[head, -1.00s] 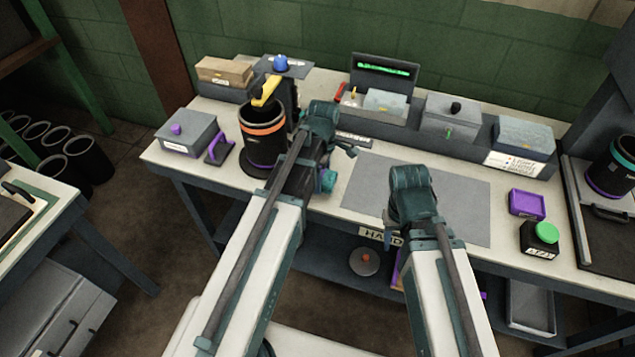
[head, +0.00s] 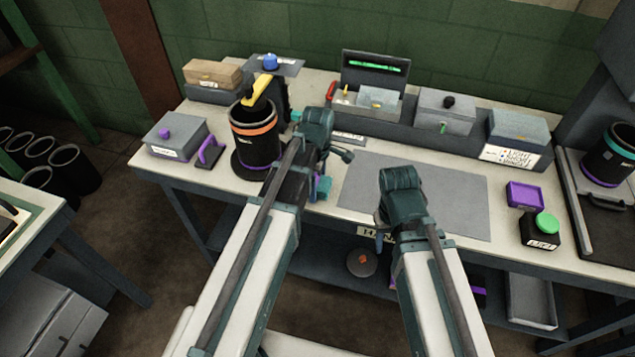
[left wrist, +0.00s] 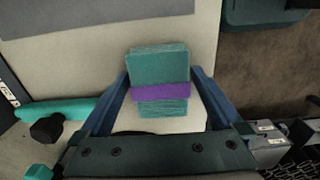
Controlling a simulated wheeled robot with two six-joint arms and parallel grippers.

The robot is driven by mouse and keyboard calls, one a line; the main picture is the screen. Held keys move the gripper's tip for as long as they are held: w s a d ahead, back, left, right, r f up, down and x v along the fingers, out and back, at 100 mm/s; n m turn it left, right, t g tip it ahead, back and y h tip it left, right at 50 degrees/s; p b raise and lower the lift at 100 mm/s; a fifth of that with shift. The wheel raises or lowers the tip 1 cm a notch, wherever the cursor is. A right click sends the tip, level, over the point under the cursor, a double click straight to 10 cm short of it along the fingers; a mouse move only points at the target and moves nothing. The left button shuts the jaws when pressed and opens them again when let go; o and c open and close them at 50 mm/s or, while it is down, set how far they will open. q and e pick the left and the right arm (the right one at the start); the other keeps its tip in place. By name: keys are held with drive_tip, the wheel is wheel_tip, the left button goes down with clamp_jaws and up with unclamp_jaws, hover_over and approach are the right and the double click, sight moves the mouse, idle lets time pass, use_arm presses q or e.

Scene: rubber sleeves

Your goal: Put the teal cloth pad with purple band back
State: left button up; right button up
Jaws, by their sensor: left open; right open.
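The teal cloth pad with purple band (left wrist: 160,70) lies on the pale bench top in the left wrist view, between the two blue fingers of my left gripper (left wrist: 160,82). The fingers are open, one on each side, with a gap to the pad. In the head view a bit of the teal pad (head: 323,187) shows beside my left gripper (head: 314,184), near the bench's front edge; the wrist hides part of it.
A black cylinder with an orange band (head: 254,140) stands left of my left gripper. A grey box with a purple knob (head: 174,137) is further left. Along the back are an open dark case (head: 373,70) and grey boxes.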

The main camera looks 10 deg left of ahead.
use_arm(q)
drive_tip(key=shift+r, duration=0.15)
wheel_tip(320, 180, up, 12)
drive_tip(key=p, duration=1.2)
drive_tip(key=shift+s, duration=0.1)
drive_tip(key=s+a+m, duration=0.1)
drive_tip(key=s+m, duration=0.7)
drive_tip(key=m, duration=0.9)
drive_tip(key=s+d+m+y, duration=0.1)
drive_tip(key=s+d+m, duration=0.3)
drive_tip(key=d, duration=0.6)
drive_tip(key=shift+s+d, duration=0.4)
drive_tip(key=shift+s, duration=0.65)
